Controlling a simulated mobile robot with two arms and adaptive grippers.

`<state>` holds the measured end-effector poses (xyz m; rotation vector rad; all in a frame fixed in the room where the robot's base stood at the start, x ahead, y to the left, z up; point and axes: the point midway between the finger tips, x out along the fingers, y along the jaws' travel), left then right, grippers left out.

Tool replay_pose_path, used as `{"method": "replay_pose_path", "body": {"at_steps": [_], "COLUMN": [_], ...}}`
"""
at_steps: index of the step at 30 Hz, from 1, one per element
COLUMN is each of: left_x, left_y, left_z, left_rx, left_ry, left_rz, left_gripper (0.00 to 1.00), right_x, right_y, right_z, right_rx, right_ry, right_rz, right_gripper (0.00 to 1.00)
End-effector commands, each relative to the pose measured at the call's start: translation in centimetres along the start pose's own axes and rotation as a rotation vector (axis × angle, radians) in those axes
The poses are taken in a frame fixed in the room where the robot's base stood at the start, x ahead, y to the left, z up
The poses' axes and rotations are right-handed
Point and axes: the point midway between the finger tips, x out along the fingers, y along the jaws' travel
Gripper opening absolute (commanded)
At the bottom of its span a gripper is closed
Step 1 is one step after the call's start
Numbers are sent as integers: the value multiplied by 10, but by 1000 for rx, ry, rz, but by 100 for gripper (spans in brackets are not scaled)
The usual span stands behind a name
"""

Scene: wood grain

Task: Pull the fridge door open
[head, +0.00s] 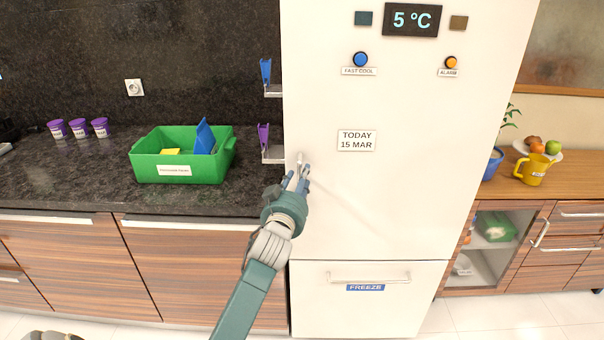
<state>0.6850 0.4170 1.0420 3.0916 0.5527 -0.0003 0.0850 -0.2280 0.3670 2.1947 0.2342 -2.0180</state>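The tall white fridge door (400,205) fills the middle of the head view and looks closed, with its lower edge lined up above the freezer drawer (370,310). A short upright handle (300,158) is near the door's left edge; only its top shows above my gripper.
Small holders (270,155) are by the fridge's left side. A wooden cabinet (560,205) with a yellow mug (535,170) stands at right.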

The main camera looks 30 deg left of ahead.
Motion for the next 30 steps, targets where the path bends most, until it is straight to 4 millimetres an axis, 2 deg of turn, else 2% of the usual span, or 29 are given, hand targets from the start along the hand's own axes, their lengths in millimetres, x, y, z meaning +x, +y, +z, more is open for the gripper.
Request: {"method": "replay_pose_path", "body": {"at_steps": [6,14,15,20,30], "left_x": [18,19,19,19,18], "left_y": [0,0,0,0,0], "left_z": [0,1,1,1,1], "left_rx": [0,0,0,0,0], "left_ry": [0,0,0,-1,-1], "left_rz": [0,0,0,0,0], "left_gripper": [35,35,33,1,0], "right_x": [-3,-3,-3,-3,-3], "right_y": [13,14,14,13,4], "right_z": [-3,-3,-3,-4,-6], "right_rx": [4,4,4,2,2], "right_ry": [4,5,5,6,9], "right_rz": [15,16,16,15,5], "right_gripper": [61,61,61,61,61]}}
